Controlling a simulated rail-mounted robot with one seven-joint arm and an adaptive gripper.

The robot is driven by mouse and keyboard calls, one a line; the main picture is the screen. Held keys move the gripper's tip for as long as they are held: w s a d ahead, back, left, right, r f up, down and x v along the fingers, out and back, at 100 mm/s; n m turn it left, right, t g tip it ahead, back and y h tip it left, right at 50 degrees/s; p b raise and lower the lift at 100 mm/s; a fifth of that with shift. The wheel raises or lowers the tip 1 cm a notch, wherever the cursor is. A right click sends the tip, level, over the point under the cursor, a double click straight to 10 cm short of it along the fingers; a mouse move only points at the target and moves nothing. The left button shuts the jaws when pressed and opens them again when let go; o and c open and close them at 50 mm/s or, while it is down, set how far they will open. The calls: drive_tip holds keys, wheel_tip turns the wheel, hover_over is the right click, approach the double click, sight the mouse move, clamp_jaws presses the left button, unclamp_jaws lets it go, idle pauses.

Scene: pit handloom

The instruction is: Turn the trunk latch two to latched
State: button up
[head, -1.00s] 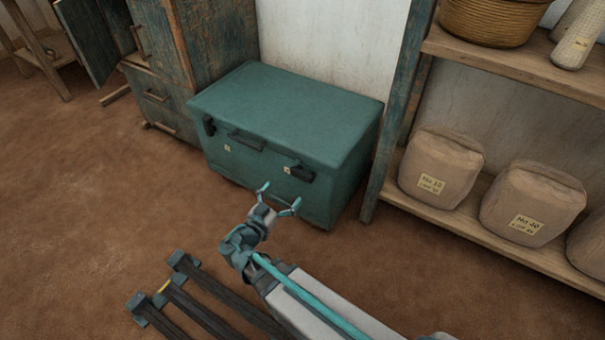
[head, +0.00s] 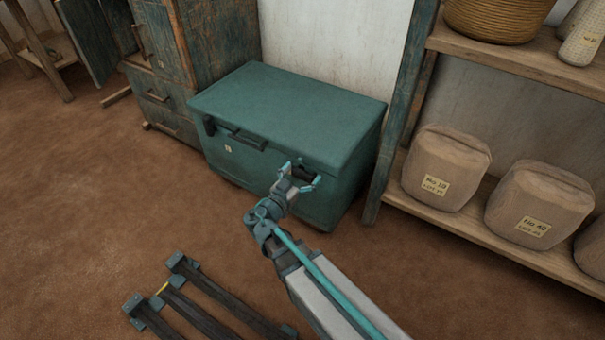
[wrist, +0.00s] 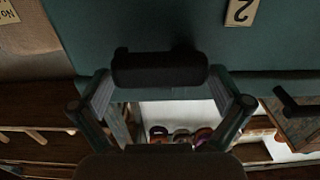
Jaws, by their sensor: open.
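The green trunk (head: 285,110) stands closed against the wall. Its trunk latch two (head: 303,172), a dark handle, is on the right of the front face, partly hidden by my gripper (head: 302,176). In the wrist view, latch two (wrist: 160,68) is a black bar lying crosswise, beside a tag marked 2 (wrist: 241,12). My gripper (wrist: 160,82) is open, with one finger near each end of the bar. I cannot tell whether the fingers touch it.
Another dark latch (head: 208,125) and a carry handle (head: 248,139) are on the trunk's front. A shelf (head: 465,218) with sacks stands at the right, a cabinet (head: 200,45) at the left. Dark beams (head: 195,290) lie on the floor in front.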

drive_tip(key=shift+c, duration=0.2)
drive_tip(key=c, duration=0.9)
